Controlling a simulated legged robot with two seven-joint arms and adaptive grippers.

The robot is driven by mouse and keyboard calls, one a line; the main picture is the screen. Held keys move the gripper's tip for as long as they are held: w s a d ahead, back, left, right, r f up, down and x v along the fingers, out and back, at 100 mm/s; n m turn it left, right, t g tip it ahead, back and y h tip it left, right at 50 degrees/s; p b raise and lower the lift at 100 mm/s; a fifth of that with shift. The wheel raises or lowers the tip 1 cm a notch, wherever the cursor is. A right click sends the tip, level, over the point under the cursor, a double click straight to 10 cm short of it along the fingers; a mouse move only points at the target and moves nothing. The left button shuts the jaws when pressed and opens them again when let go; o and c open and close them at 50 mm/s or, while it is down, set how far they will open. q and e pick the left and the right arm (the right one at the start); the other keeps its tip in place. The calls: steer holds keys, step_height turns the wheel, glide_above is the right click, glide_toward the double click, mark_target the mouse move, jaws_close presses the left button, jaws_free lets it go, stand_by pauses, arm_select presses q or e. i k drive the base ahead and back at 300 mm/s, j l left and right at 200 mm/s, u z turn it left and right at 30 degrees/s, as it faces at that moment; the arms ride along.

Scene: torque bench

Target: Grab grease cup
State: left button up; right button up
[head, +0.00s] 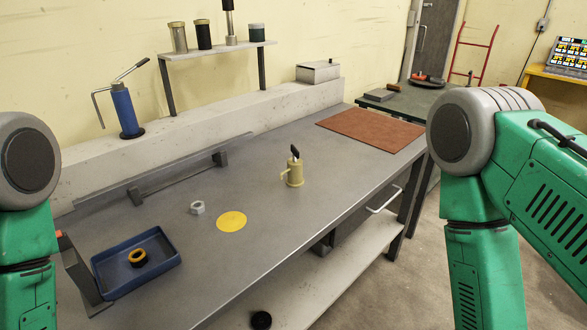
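A small tan cup (294,174) stands upright near the middle of the grey workbench (260,220). It looks like the grease cup. It has a short side spout or handle, and a black piece sticks up out of its top. Nothing touches it.
A yellow disc (231,221), a hex nut (198,207) and a blue tray (111,278) holding a black-and-orange ring (137,257) lie left of the cup. A red-brown mat (372,130) lies beyond it. A blue-bodied tool (125,110) stands behind. The bench around the cup is clear.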

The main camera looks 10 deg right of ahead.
mark_target(295, 171)
steer(key=i+l, duration=0.15)
steer(key=l, duration=0.15)
steer(key=i+l, duration=0.1)
steer(key=l, duration=0.2)
steer(key=i+l, duration=0.15)
steer(key=l, duration=0.15)
steer(key=i+l+u, duration=0.1)
steer(key=l, duration=0.2)
